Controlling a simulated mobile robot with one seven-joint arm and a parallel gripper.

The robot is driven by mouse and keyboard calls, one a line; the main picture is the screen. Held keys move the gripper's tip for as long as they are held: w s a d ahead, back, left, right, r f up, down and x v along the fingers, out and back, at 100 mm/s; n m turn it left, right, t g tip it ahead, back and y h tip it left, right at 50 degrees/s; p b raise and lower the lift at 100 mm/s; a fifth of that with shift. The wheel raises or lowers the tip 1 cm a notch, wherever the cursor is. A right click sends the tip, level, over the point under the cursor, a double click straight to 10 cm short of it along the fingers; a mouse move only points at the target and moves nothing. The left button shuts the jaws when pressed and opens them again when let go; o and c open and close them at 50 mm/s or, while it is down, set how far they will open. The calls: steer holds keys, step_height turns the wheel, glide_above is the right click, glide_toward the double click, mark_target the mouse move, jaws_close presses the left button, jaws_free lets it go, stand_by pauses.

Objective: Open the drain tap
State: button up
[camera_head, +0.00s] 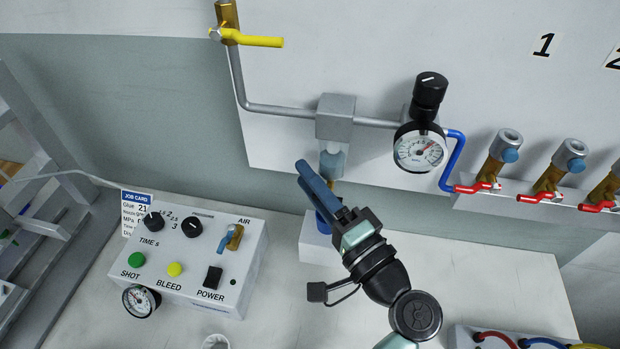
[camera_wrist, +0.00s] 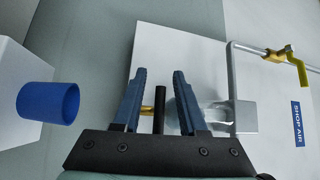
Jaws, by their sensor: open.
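The filter bowl (camera_head: 331,163) hangs under a grey block on the wall pipe; it also shows in the wrist view (camera_wrist: 212,115). Below it is the brass drain tap (camera_head: 332,185), mostly hidden by my fingers in the head view. In the wrist view the brass tap body (camera_wrist: 147,109) and its black lever (camera_wrist: 160,105) show between my fingers. My gripper (camera_head: 302,172) has blue fingers. In the wrist view my gripper (camera_wrist: 160,73) is open, with one finger on each side of the lever and a gap visible on both sides. Contact is not visible.
A blue cup (camera_wrist: 47,102) sits on a white block (camera_head: 315,245) below the tap. The control box (camera_head: 190,262) stands at left. A pressure gauge (camera_head: 420,148) and red-handled taps (camera_head: 475,187) are right. A yellow-handled valve (camera_head: 262,41) is upper left.

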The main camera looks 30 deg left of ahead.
jaws_close()
